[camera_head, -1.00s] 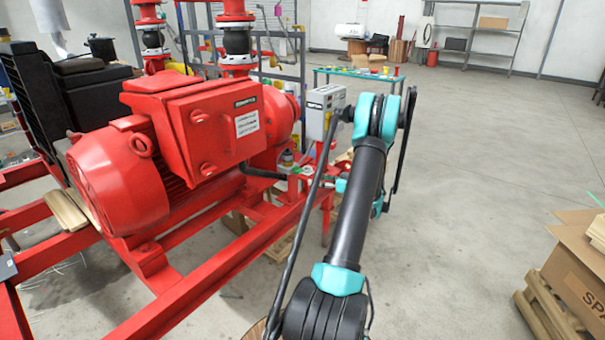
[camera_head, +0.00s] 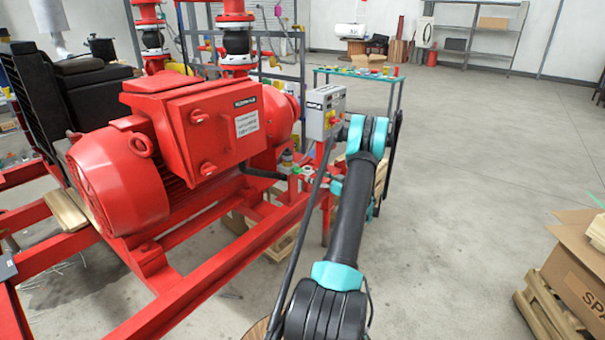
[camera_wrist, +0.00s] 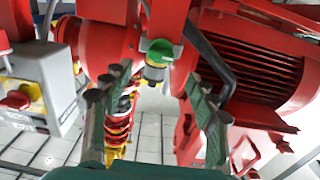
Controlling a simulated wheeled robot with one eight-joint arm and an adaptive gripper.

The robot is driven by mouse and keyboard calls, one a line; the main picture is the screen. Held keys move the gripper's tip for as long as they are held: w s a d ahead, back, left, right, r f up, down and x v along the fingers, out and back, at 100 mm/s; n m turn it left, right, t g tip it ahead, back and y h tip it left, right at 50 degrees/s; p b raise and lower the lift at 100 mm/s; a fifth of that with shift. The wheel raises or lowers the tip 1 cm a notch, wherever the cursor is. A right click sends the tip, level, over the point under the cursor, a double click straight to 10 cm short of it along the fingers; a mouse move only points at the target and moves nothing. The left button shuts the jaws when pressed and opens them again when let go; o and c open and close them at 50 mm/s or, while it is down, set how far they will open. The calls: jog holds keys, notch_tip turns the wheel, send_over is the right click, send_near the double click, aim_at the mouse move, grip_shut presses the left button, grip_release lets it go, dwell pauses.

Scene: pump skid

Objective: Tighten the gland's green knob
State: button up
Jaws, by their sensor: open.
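The gland's green knob (camera_wrist: 160,50) sits on a pale fitting at the top middle of the wrist view. It lies beyond my fingertips, between the red housing and the motor side. My gripper (camera_wrist: 156,82) is open, with one finger on each side of the picture and nothing held. The knob appears in the gap between the fingers, a little ahead of the tips; I see no contact. In the head view my arm covers part of this area, and the knob is too small to make out surely.
The red motor (camera_head: 120,180) and its frame fill the left. A grey control box (camera_head: 325,108) stands just behind my arm; it also shows at the left of the wrist view (camera_wrist: 40,85). A black cable (camera_wrist: 215,60) curves close to the right finger. Open floor lies right.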

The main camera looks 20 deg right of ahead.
aim_at(301, 171)
jog(key=x, duration=0.7)
jog(key=shift+w+a, duration=0.1)
jog(key=shift+c, duration=0.2)
jog(key=c, duration=1.1)
